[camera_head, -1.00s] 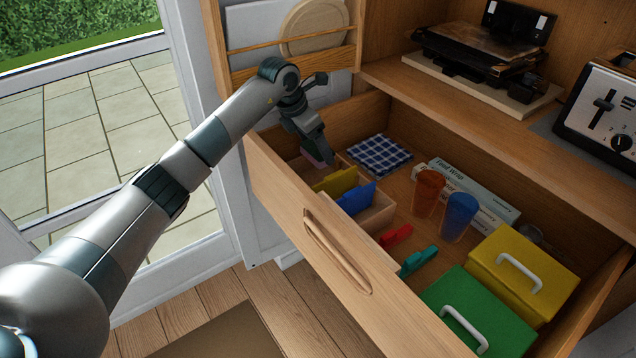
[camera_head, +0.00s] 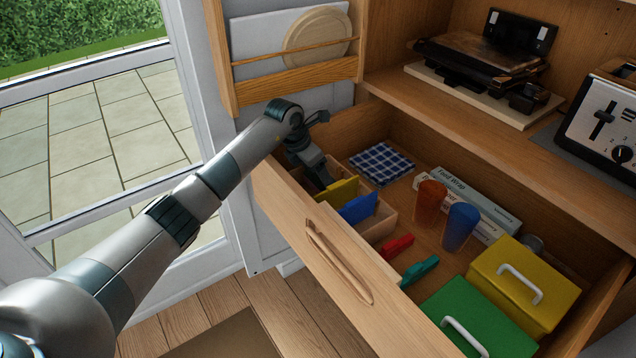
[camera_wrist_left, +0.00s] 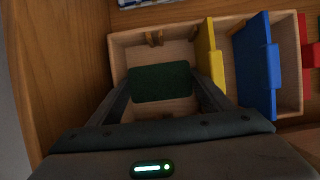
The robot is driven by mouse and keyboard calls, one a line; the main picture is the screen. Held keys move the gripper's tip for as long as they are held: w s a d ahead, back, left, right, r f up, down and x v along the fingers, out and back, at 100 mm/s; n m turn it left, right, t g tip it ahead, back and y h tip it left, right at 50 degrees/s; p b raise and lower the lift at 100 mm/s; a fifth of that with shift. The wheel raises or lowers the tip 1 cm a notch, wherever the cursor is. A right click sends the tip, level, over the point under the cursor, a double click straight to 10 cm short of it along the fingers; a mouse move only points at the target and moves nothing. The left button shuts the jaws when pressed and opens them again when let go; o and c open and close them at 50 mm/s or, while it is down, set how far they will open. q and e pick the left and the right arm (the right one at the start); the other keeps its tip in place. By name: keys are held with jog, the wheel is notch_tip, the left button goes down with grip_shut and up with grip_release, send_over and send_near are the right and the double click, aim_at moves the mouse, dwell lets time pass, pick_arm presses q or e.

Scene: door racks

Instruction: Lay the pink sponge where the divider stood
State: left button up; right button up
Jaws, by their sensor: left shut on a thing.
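My left gripper (camera_head: 322,178) reaches down into the left end of a light wooden divided box in the drawer. In the left wrist view its fingers (camera_wrist_left: 160,84) are shut on a dark green pad (camera_wrist_left: 160,82), apparently the scouring face of the pink sponge; no pink shows now. It is over or inside the box's left section; its contact with the floor is unclear. The wooden box (camera_wrist_left: 133,43) has slotted fittings (camera_wrist_left: 155,38) on its far wall. A yellow divider (camera_head: 342,190) and a blue divider (camera_head: 359,207) stand to the right. My right gripper is not in view.
The drawer (camera_head: 330,245) is open. Right of the box lie a red clip (camera_head: 397,247) and a teal clip (camera_head: 420,270). Orange (camera_head: 430,203) and blue (camera_head: 460,226) cups, a checked cloth (camera_head: 381,164), and yellow (camera_head: 524,284) and green (camera_head: 472,316) lidded boxes fill the rest.

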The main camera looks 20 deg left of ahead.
aim_at(315, 179)
pick_arm(q)
notch_tip(315, 179, down, 3)
jog(key=shift+r, duration=0.1)
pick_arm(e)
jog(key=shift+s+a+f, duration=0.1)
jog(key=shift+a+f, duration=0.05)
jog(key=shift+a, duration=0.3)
pick_arm(q)
jog(key=shift+f, duration=0.3)
jog(key=o, duration=0.7)
jog(key=shift+o, duration=0.2)
jog(key=shift+r, duration=0.1)
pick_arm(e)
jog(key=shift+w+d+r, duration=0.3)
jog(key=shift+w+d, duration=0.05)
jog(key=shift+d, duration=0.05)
pick_arm(q)
jog(key=shift+r, duration=0.15)
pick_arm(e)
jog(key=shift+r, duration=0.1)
